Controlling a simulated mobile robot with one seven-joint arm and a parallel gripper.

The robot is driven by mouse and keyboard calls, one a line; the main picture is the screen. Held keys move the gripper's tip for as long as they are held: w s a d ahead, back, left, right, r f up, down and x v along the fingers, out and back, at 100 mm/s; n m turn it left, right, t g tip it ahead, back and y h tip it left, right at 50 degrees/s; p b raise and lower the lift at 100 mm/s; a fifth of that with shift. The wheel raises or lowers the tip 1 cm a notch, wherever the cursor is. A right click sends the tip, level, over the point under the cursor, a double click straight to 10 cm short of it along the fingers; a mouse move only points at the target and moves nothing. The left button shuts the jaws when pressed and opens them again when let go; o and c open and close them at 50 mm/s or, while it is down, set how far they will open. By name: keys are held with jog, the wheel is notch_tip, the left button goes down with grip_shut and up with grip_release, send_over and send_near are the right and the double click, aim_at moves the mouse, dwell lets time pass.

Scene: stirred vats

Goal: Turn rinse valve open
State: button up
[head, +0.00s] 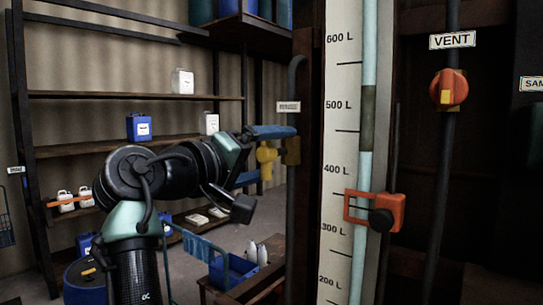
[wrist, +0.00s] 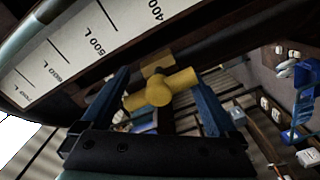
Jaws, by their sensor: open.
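A yellow valve handle (head: 266,154) sits on a dark vertical pipe left of the litre scale; a small label (head: 288,106) above it is too small to read surely. My gripper (head: 276,155) is open, with one blue finger above and one below the handle. In the wrist view, the yellow handle (wrist: 158,92) shows as a round hub with a crossbar, between the two blue fingers of my gripper (wrist: 163,84). The crossbar lies across the gap, its ends close to the fingers. I cannot tell whether either finger touches it.
The litre scale (head: 340,150) with an orange clamp (head: 374,210) stands just right of the valve. An orange VENT knob (head: 448,89) is farther right. Shelves (head: 130,146) with bottles and jugs stand behind my arm. A blue crate (head: 233,270) is low, below the gripper.

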jog(key=b+v, duration=0.5)
jog(key=v, duration=0.7)
jog(key=shift+s+a+b, duration=0.25)
jog(key=shift+b, duration=0.1)
jog(key=shift+f, duration=0.1)
